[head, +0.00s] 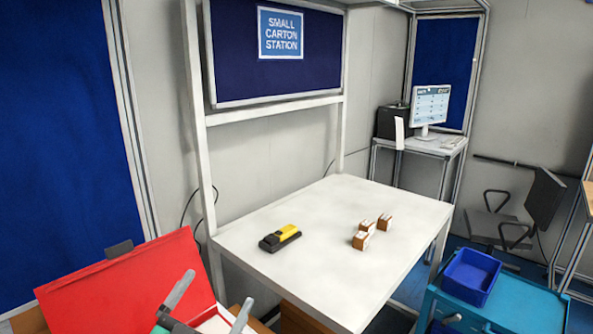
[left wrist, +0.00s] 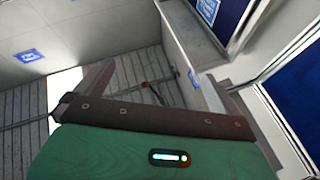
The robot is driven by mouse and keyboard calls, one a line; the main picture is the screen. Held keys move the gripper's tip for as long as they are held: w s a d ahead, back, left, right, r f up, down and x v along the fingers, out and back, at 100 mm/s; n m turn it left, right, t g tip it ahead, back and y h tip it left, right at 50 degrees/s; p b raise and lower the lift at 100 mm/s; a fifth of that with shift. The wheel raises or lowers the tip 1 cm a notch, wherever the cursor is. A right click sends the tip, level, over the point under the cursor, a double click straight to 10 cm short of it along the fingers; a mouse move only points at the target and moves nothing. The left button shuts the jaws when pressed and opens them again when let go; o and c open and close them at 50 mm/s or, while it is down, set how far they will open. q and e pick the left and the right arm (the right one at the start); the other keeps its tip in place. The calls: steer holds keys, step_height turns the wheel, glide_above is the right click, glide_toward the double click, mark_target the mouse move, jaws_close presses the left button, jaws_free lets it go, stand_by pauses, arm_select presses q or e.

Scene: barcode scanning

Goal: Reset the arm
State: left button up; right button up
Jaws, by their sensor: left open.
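My left gripper (head: 220,286) is at the bottom left of the head view, in front of the table's left side. Its two grey fingers are spread apart with nothing between them. The left wrist view also shows the left gripper (left wrist: 165,85) open and empty, with floor and wall beyond it. A yellow and black scanner (head: 280,238) lies on the white table (head: 330,285). Several small brown and white cartons (head: 362,238) stand to its right. A small grey tip at the bottom right edge may be my right gripper, but I cannot tell.
An open red box (head: 130,290) is at the lower left, beside and behind my left gripper. A blue bin (head: 471,278) sits on a blue cart (head: 515,305) at the right. A monitor (head: 431,105) stands on a desk behind. The table's front is clear.

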arm_select(q)
steer(key=s+a+f+n+g+y, duration=0.3)
steer(key=a+f+g+y, duration=0.15)
steer(key=f, duration=0.55)
steer(key=s+a+f+n+g+y, duration=0.35)
steer(key=f+y, duration=0.25)
steer(key=f, duration=0.4)
steer(key=s+f+g, duration=0.5)
steer(key=s+f, duration=0.1)
steer(key=s, duration=0.2)
steer(key=s+f+g, duration=0.4)
steer(key=s+f, duration=0.1)
steer(key=s, duration=0.4)
step_height(320, 180, down, 39)
steer(key=s+m+g+b, duration=0.1)
steer(key=s+g+b, duration=0.1)
steer(key=b, duration=0.4)
steer(key=s+a+f+b, duration=0.2)
steer(key=s+f, duration=0.7)
steer(key=f, duration=0.2)
steer(key=s+a+f+g+b, duration=0.1)
steer(key=s+f+b, duration=0.1)
steer(key=s+f, duration=0.7)
step_height(320, 180, down, 2)
steer(key=shift+s+a+f+h, duration=0.15)
steer(key=shift+s+a+h, duration=0.05)
steer(key=shift+a+h, duration=0.2)
